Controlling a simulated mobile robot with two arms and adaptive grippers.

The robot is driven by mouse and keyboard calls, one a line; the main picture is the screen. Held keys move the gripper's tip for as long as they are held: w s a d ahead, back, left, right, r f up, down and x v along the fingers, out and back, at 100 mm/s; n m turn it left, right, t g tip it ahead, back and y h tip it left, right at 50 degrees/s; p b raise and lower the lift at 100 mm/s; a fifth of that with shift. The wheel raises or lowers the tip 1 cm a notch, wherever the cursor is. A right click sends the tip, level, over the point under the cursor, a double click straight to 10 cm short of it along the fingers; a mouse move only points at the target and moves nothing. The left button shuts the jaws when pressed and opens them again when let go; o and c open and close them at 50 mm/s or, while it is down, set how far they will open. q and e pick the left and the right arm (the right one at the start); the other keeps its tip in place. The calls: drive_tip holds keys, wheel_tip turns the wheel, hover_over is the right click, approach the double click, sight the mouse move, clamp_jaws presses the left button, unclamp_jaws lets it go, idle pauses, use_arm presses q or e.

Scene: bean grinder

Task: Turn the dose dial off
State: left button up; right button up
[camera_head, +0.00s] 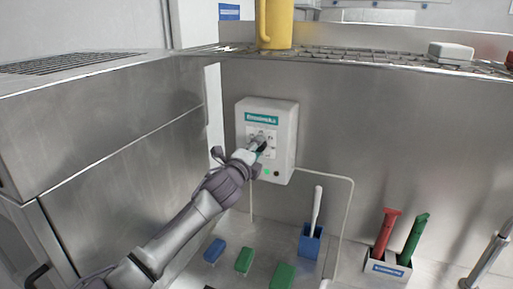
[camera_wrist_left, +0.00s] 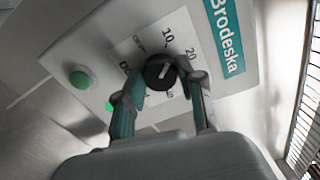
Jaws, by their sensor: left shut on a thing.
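The dose dial (camera_wrist_left: 160,71) is a round black knob with a light pointer line, on a white label with numbers around it. It sits on the front of a white wall box (camera_head: 283,112) with a teal brand strip. My left gripper (camera_head: 261,146) reaches up to the box and covers most of the dial in the head view. In the left wrist view the two fingertips (camera_wrist_left: 166,84) stand on either side of the dial, shut on it. The exact number the pointer marks is hard to read. My right gripper is not in view.
A green button (camera_wrist_left: 80,78) sits on the box beside the label. A white cable (camera_head: 335,178) runs from the box's right. Below are green and blue blocks, a blue holder (camera_head: 310,241) with a white-handled tool, and a holder with red and green handles (camera_head: 385,232).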

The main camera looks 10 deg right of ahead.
use_arm(q)
drive_tip(key=n, duration=1.2)
drive_tip(key=shift+f+p, duration=0.1)
drive_tip(key=shift+p, duration=0.2)
drive_tip(key=shift+n, duration=0.4)
drive_tip(key=o, duration=1.1)
drive_tip(key=shift+o, duration=0.2)
drive_tip(key=v, duration=1.2)
